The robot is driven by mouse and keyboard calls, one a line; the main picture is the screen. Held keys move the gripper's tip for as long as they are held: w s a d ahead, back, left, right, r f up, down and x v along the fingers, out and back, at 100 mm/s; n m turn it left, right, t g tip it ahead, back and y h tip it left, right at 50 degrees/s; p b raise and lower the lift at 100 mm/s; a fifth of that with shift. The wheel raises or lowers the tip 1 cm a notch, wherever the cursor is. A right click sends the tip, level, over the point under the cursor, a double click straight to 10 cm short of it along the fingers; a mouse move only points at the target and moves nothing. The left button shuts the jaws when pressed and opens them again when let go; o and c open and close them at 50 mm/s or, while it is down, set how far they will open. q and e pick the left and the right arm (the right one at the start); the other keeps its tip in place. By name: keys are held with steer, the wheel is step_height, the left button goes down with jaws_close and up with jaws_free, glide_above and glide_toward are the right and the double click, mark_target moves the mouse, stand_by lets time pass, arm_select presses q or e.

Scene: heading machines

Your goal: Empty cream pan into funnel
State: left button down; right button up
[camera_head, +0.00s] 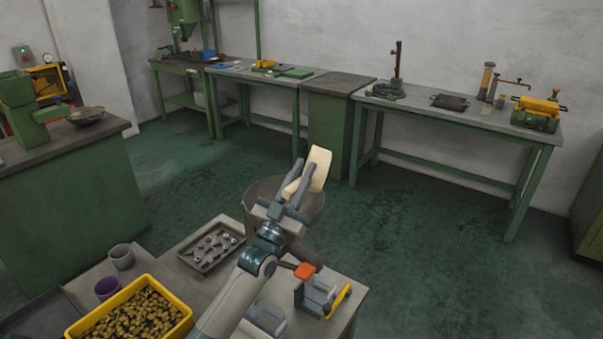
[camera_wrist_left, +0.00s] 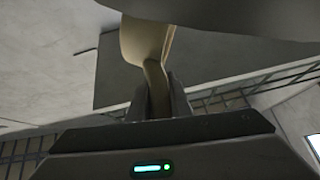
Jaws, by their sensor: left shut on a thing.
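The cream pan (camera_head: 318,168) is held up by my left gripper (camera_head: 298,180) and stands steeply tilted in the head view. The gripper is shut on the pan's handle; in the left wrist view the fingers (camera_wrist_left: 160,95) close around the handle and the cream pan (camera_wrist_left: 145,40) extends beyond them. The grey round funnel (camera_head: 262,190) is below and behind the gripper, partly hidden by my arm. The pan is above the funnel's far right rim. I cannot see the inside of the pan or anything falling from it. My right gripper does not show.
On the near table are a grey tray (camera_head: 213,247) of metal parts, a yellow bin (camera_head: 83,324) of brass-coloured pieces, a purple cup (camera_head: 108,288) and a grey cup (camera_head: 122,257). A clear device with an orange knob (camera_head: 305,271) stands right of my arm. Open floor lies beyond.

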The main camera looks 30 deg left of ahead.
mark_target(323, 171)
arm_select(q)
steer(key=shift+r, duration=0.15)
steer(key=shift+w+d+r+m+g+h+p, duration=0.1)
steer(key=shift+d+r+m+g+h+p, duration=0.15)
steer(key=shift+m+h+p, duration=0.3)
steer(key=shift+w+d+r+m+g+h+p, duration=0.15)
steer(key=shift+d+m+h+p, duration=0.15)
steer(key=shift+m, duration=0.35)
steer(key=d+m+g+h+p, duration=0.1)
steer(key=m+p, duration=0.1)
steer(key=w+d+m+g+h+p, duration=0.1)
steer(key=m+g+p, duration=0.1)
steer(key=m, duration=0.1)
steer(key=d+m+g+h+p, duration=0.1)
steer(key=m+h+p, duration=0.1)
steer(key=m, duration=0.1)
steer(key=shift+w+d, duration=0.15)
steer(key=shift+d, duration=0.1)
steer(key=shift+w+d+f+m+g+y+p, duration=0.1)
steer(key=shift+w+d+f+m+g+p, duration=0.15)
steer(key=shift+m+g+p, duration=0.75)
steer(key=shift+d+f+m+g+y+p, duration=0.15)
steer(key=shift+d+m+g+p, duration=0.35)
steer(key=shift+p, duration=0.95)
steer(key=shift+w+d+f+m+g+y+p, duration=0.1)
steer(key=shift+w+d+f+m+g+p, duration=0.1)
steer(key=shift+m+g+p, duration=0.75)
